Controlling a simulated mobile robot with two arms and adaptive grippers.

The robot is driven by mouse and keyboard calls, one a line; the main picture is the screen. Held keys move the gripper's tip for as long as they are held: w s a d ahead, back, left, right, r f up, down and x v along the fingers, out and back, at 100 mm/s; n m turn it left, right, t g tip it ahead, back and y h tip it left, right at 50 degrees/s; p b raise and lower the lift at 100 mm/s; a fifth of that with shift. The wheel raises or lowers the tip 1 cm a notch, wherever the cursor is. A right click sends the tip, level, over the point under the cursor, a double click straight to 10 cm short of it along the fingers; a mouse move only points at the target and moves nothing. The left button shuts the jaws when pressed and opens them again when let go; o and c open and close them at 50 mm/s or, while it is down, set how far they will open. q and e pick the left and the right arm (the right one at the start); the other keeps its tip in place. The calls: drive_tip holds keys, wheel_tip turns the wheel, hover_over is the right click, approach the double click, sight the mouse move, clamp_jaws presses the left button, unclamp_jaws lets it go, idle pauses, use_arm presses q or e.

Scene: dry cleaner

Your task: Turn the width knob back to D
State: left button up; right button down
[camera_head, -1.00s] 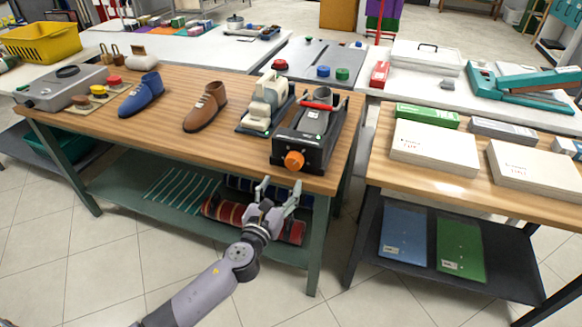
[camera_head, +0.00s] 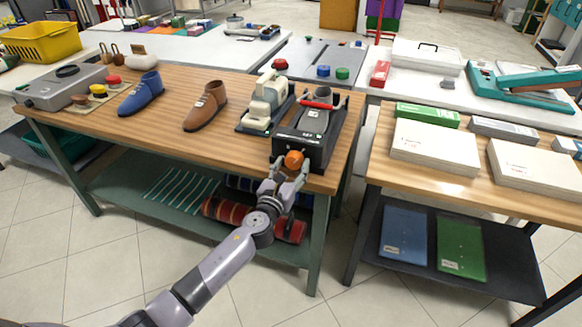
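The orange width knob (camera_head: 294,160) is on the front face of a black machine (camera_head: 318,121) near the right end of the wooden workbench. My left gripper (camera_head: 291,166) is right at the knob, coming from below and in front. Its two fingers are apart, one at each side of the knob, and a small gap seems to show at the left finger. The lower front of the machine is partly hidden by the fingers. Any letters around the knob are too small to read. My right gripper is not in view.
A cream-coloured machine (camera_head: 265,104) stands close to the left of the black one. A brown shoe (camera_head: 206,108) and a blue shoe (camera_head: 141,95) stand farther left on the workbench (camera_head: 160,127). Red rolls (camera_head: 222,210) lie on its lower shelf, behind my arm.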

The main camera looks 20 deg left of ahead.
use_arm(q)
drive_tip(key=c, duration=0.9)
